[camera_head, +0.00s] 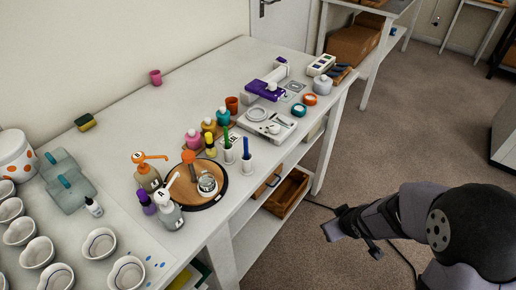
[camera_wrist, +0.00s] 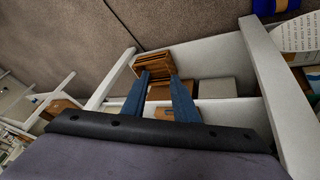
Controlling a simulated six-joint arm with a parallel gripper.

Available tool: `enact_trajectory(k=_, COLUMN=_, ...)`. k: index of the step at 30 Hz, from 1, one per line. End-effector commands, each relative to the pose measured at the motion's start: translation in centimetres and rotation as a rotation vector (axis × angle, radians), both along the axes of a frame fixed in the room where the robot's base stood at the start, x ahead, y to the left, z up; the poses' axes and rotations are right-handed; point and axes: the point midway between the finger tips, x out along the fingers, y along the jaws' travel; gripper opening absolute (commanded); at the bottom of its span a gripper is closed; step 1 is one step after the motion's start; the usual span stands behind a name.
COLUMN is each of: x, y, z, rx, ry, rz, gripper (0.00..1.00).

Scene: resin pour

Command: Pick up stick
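My gripper (camera_head: 346,228) is off the table's right side, over the floor, well apart from both sticks. In the wrist view my gripper (camera_wrist: 159,76) shows two blue fingers spread apart with nothing between them. No stick can be made out in that view.
Colored bottles, a scale (camera_head: 270,122) and a purple device (camera_head: 265,90) stand nearby. White bowls (camera_head: 98,243) fill the left. A wooden crate (camera_head: 287,193) sits on the lower shelf.

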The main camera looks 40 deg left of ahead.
Motion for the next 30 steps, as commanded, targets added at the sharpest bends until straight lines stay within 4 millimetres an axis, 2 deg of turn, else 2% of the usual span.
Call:
enact_trajectory(k=1, x=1.3, y=2.6, z=1.1, rx=0.083, ry=-0.056, rz=0.058, gripper=0.27)
enact_trajectory(k=5, x=2.7, y=9.4, z=5.9, rx=0.321, ry=-0.179, rz=0.215, gripper=0.27)
enact_trajectory(k=6, x=2.6, y=11.3, z=7.7, rx=0.396, ry=-0.207, rz=0.265, gripper=0.27)
enact_trajectory(k=9, x=1.2, y=15.2, z=12.0, rx=0.582, ry=-0.248, rz=0.386, gripper=0.27)
enact_trajectory(k=12, x=-1.2, y=17.8, z=15.8, rx=0.753, ry=-0.253, rz=0.493, gripper=0.27)
enact_trajectory(k=18, x=-5.6, y=19.5, z=21.1, rx=1.01, ry=-0.197, rz=0.613, gripper=0.27)
enact_trajectory(k=21, x=-6.5, y=19.6, z=22.8, rx=1.092, ry=-0.173, rz=0.624, gripper=0.27)
enact_trajectory(k=24, x=-6.9, y=19.6, z=23.7, rx=1.138, ry=-0.149, rz=0.621, gripper=0.27)
enact_trajectory(k=30, x=-6.9, y=20.0, z=23.6, rx=1.14, ry=-0.132, rz=0.608, gripper=0.27)
